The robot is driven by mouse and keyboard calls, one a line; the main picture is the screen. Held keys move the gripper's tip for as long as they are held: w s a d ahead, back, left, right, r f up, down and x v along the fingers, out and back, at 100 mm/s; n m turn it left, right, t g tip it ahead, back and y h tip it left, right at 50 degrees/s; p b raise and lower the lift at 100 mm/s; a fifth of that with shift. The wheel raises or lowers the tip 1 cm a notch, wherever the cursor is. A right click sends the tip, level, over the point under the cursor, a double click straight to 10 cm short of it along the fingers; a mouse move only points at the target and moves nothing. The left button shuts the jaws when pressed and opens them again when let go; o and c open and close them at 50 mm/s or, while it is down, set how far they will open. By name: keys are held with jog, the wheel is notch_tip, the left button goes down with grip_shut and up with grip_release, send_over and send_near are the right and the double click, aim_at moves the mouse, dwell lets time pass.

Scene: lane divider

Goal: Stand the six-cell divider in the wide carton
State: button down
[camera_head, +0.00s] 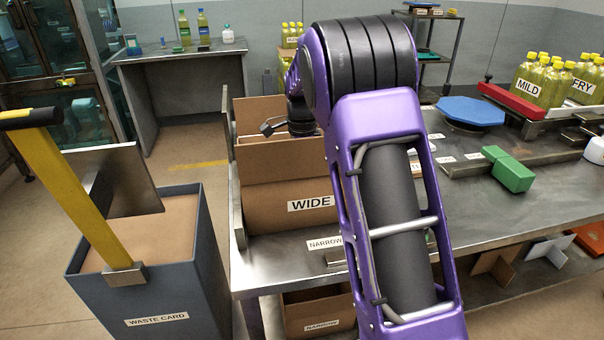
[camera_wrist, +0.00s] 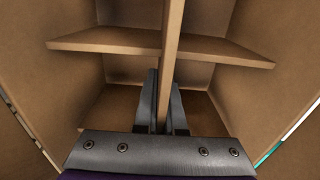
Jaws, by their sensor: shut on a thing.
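The wide carton (camera_head: 262,208), brown with a WIDE label, stands open on the steel bench. My arm reaches over it from the right, and my gripper is hidden from the head view there. In the wrist view my gripper (camera_wrist: 164,100) is shut on the long middle wall of the brown card divider (camera_wrist: 172,40). A cross wall of the divider (camera_wrist: 105,40) runs out to both sides. The divider is upright between the carton's walls (camera_wrist: 285,85). I cannot tell whether its lower edge touches the carton floor.
A waste card bin (camera_head: 190,250) with a yellow-handled post stands left of the bench. A NARROW label (camera_head: 324,243) is on the bench front. A green block (camera_head: 510,170), a blue octagonal plate (camera_head: 470,110) and bottles (camera_head: 545,80) are to the right.

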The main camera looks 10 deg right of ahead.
jog(key=shift+f, duration=0.55)
jog(key=c, duration=0.9)
grip_release()
notch_tip(320, 180, up, 17)
jog(key=p, duration=0.3)
jog(key=shift+r, duration=0.2)
jog(key=shift+r, duration=0.1)
